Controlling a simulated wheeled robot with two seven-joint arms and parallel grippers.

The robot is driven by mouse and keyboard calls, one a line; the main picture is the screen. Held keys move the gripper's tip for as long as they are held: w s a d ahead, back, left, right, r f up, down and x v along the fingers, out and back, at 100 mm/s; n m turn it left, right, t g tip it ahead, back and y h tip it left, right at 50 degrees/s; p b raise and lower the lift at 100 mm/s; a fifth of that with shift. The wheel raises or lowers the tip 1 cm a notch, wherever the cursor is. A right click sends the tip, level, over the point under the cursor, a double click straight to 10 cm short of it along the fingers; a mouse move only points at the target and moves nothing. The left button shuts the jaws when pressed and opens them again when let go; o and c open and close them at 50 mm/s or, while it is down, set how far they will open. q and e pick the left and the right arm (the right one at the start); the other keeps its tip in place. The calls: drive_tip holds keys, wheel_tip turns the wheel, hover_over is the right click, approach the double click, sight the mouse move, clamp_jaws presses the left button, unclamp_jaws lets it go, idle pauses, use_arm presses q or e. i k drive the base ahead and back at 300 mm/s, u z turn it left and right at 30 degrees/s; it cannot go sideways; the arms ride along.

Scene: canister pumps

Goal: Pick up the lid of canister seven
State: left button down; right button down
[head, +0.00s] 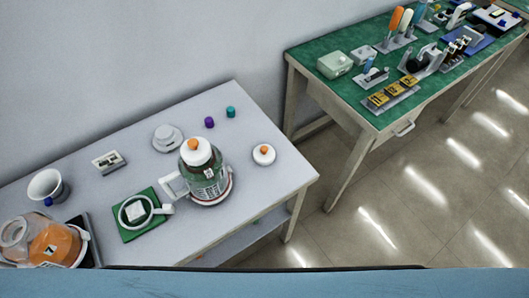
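An orange canister (55,243) with a clear wall lies partly cut off at the lower left of the near table in the head view. Its small white label carries a dark mark that looks like a 7, but it is too small to be sure. A green canister (207,181) with a white handle stands upright near the table's middle, and its label is not legible. A white lid with an orange knob (197,150) sits on top of it. Another small white round piece with an orange knob (264,154) lies alone to its right. Neither gripper is in view.
The white table (110,135) also holds a white cup (46,185), a green pad (133,229) with a white ring-shaped item, a small grey device (108,161), a white round piece (166,138), and purple (209,122) and teal (231,112) caps. A green-topped bench (340,96) stands at right.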

sight(263, 154)
drive_tip(key=u, duration=1.5)
drive_tip(key=k, duration=0.25)
drive_tip(key=u, duration=0.9)
drive_tip(key=i, duration=0.35)
drive_tip(key=u, duration=0.35)
drive_tip(key=k, duration=1.8)
drive_tip(key=z, duration=1.1)
drive_tip(key=i, duration=1)
